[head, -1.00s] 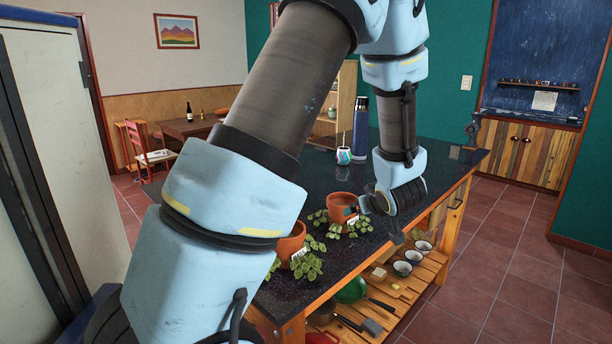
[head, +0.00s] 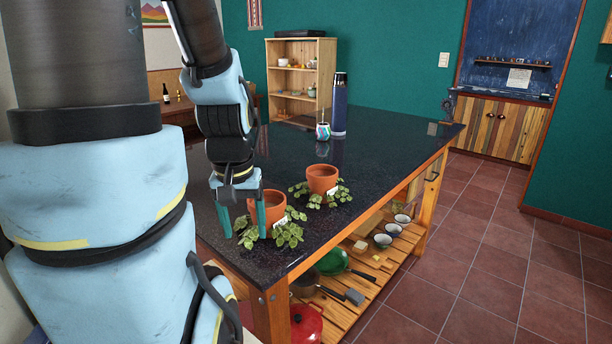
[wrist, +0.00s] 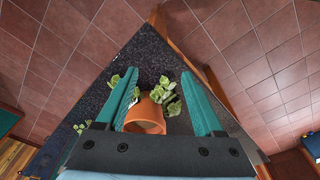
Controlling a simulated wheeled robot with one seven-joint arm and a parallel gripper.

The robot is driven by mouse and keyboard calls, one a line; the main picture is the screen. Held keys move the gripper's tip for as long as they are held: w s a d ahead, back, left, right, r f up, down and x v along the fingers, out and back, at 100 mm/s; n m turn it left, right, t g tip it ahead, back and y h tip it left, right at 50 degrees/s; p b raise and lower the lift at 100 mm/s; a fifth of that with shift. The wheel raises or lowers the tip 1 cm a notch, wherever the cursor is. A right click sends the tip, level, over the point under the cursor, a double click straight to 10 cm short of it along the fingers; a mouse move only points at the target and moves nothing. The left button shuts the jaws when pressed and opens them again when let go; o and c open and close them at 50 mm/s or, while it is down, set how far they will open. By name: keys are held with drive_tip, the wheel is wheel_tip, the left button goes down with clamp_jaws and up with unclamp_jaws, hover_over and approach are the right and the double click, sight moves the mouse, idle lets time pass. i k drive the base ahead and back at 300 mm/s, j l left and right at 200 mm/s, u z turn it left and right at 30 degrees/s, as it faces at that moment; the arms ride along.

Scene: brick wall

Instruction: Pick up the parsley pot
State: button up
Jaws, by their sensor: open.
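Two terracotta pots with trailing green leaves and white labels stand on the dark counter. The nearer pot (head: 268,207) is by the counter's near corner; the second pot (head: 322,179) is just behind it to the right. They look alike, and I cannot read which label says parsley. My gripper (head: 245,236) points down, open, at the nearer pot, its fingers partly covering it. In the wrist view one pot (wrist: 147,117) shows between the open fingers (wrist: 160,74), closer to the left finger. I see no grip on it.
The dark counter (head: 380,137) is clear behind the pots, except for a patterned cup (head: 323,131) and a tall blue flask (head: 339,105). Pans and bowls sit on the slatted shelf below (head: 375,265). Tiled floor (head: 480,270) is open at right.

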sight(323, 178)
drive_tip(key=k+u, duration=0.3)
drive_tip(key=k+j+u, duration=0.15)
drive_tip(key=k+u, duration=0.2)
drive_tip(key=l+u, duration=0.1)
drive_tip(key=u, duration=0.9)
drive_tip(key=l+u, duration=0.15)
drive_tip(key=u, duration=0.3)
drive_tip(key=l+u, duration=0.1)
drive_tip(key=u, duration=0.4)
drive_tip(key=k+l, duration=0.4)
drive_tip(key=k+l+u, duration=0.1)
drive_tip(key=k+l, duration=0.25)
drive_tip(key=k, duration=0.25)
drive_tip(key=k+l, duration=0.35)
drive_tip(key=k, duration=0.15)
drive_tip(key=k+l, duration=0.35)
drive_tip(key=k, duration=0.2)
drive_tip(key=i+l+u, duration=0.05)
